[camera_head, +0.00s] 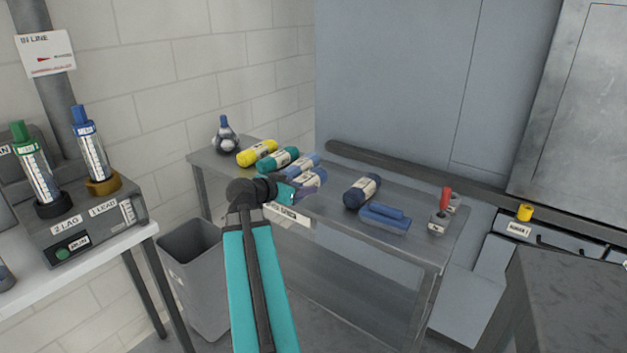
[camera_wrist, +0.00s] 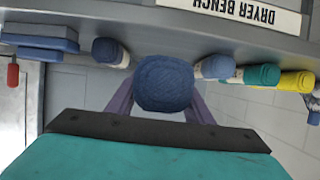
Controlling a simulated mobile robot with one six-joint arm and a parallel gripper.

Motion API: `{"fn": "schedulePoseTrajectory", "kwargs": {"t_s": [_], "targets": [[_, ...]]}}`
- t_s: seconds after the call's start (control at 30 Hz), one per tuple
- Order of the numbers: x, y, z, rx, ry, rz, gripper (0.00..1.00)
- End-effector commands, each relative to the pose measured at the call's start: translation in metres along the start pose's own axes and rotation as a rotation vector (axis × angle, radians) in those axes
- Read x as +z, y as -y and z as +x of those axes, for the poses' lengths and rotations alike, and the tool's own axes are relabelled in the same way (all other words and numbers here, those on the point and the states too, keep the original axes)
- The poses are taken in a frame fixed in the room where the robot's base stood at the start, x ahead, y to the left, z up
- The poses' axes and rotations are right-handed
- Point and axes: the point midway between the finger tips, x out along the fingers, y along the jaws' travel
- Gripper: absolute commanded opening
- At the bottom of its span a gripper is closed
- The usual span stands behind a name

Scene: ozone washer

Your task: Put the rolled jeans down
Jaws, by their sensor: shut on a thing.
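My gripper (camera_head: 296,193) is shut on a blue rolled jeans bundle (camera_head: 314,178) with a pale label band. It is near the front edge of the dryer bench (camera_head: 420,245), left of its middle. In the wrist view the jeans roll (camera_wrist: 163,82) is seen end-on between the two purple fingers of my gripper (camera_wrist: 163,105). Whether the roll touches the bench top cannot be told.
On the bench lie a yellow roll (camera_head: 257,153), a teal roll (camera_head: 278,160), a lighter blue roll (camera_head: 305,161) and a navy roll (camera_head: 362,190). A grey bin (camera_head: 194,270) stands left of the bench.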

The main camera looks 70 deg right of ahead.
Motion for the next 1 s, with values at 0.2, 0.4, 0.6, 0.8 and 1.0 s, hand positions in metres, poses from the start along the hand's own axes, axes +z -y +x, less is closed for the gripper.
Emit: {"fn": "schedulePoseTrajectory", "kwargs": {"t_s": [0.2, 0.4, 0.6, 0.8, 1.0], "targets": [[-0.01, 0.005, 0.025, 0.002, -0.001, 0.0, 0.09], [-0.018, 0.01, 0.052, 0.002, -0.001, 0.0, 0.09], [-0.026, 0.015, 0.078, 0.002, 0.0, 0.0, 0.09], [-0.034, 0.02, 0.103, 0.002, 0.0, 0.0, 0.09], [-0.041, 0.024, 0.128, 0.003, -0.001, 0.0, 0.09]]}}
